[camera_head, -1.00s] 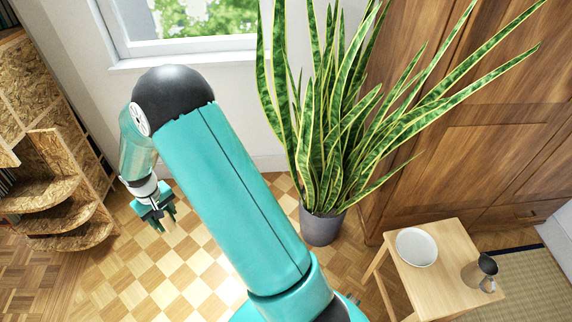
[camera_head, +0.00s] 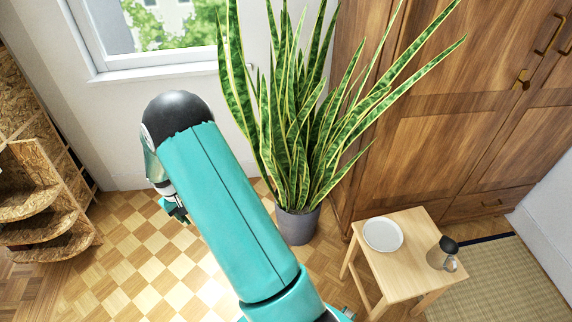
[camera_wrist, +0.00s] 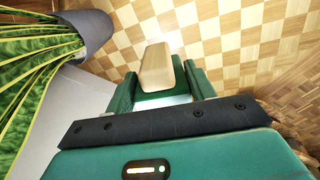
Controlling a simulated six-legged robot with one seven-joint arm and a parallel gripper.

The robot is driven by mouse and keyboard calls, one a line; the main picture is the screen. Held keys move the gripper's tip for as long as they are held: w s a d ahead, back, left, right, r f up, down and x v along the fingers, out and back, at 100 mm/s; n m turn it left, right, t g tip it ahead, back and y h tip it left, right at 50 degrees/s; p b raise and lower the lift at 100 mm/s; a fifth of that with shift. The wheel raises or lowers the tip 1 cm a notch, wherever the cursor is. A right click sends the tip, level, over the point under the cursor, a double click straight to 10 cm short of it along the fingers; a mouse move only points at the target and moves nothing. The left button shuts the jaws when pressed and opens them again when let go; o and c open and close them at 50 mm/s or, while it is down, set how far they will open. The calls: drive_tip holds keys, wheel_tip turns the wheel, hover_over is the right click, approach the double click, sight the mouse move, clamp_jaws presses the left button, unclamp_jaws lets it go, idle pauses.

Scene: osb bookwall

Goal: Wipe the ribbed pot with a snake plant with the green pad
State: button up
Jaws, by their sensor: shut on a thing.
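The snake plant (camera_head: 300,140) stands in a dark grey pot (camera_head: 298,227) on the floor between the window wall and the wardrobe. In the wrist view the pot (camera_wrist: 88,32) lies at the upper left, its leaves (camera_wrist: 35,70) spreading left. My gripper (camera_wrist: 162,88) is shut on a tan wooden block (camera_wrist: 156,68) with green at its lower end, which looks like the green pad's handle. The pad's wiping face is hidden. In the head view my gripper (camera_head: 177,211) is partly hidden behind my arm, left of the pot and apart from it.
A small wooden table (camera_head: 400,262) with a white bowl (camera_head: 383,234) and a dark-topped jug (camera_head: 443,254) stands right of the pot. A wardrobe (camera_head: 450,120) is behind it. A chipboard shelf (camera_head: 40,205) is at the left. The checkered floor (camera_head: 130,260) between is clear.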

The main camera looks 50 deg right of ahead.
drive_tip(key=s+d+f+m+g+h, duration=0.1)
drive_tip(key=s+d+f+h, duration=0.2)
drive_tip(key=d, duration=1.1)
drive_tip(key=s+d+f, duration=0.2)
drive_tip(key=s+d, duration=0.3)
drive_tip(key=d, duration=1)
drive_tip(key=s+d+h, duration=0.2)
drive_tip(key=s+d, duration=0.7)
drive_tip(key=d, duration=0.2)
drive_tip(key=s+d+h, duration=0.2)
drive_tip(key=s+d, duration=0.7)
drive_tip(key=d, duration=0.3)
drive_tip(key=shift+g, duration=0.3)
drive_tip(key=shift+w+d+f, duration=0.1)
drive_tip(key=shift+w, duration=1.1)
drive_tip(key=shift+w+d+f, duration=0.1)
drive_tip(key=shift+w, duration=1.1)
drive_tip(key=shift+w+d, duration=0.15)
drive_tip(key=shift+w, duration=0.75)
